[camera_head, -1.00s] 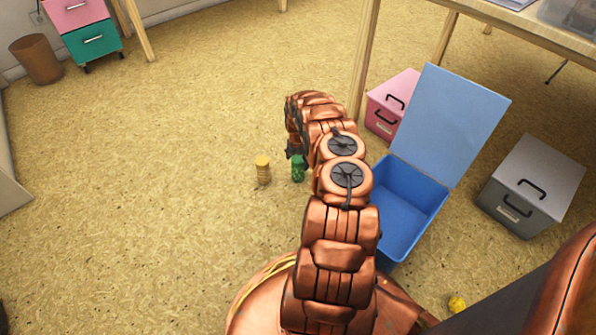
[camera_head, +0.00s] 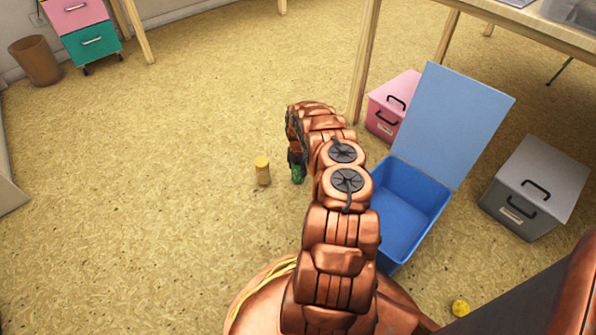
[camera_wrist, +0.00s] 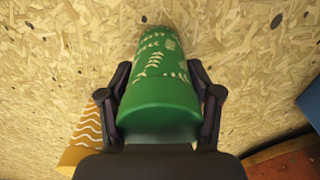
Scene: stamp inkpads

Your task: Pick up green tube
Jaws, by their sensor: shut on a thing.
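The green tube (camera_wrist: 160,88) with pale leaf-like markings is between the two fingers of my gripper (camera_wrist: 163,105) in the wrist view. The fingers press on its left and right sides, so my gripper is shut on it. In the head view, the green tube (camera_head: 297,175) shows just below my gripper (camera_head: 297,158), standing upright at floor level. My arm hides part of the gripper there. I cannot tell whether the tube touches the floor.
A yellow tube (camera_head: 262,171) stands close to the left; its wavy white pattern shows in the wrist view (camera_wrist: 88,130). An open blue box (camera_head: 405,212) is to the right, with a pink box (camera_head: 388,112) and grey box (camera_head: 533,190) beyond. Floor to the left is clear.

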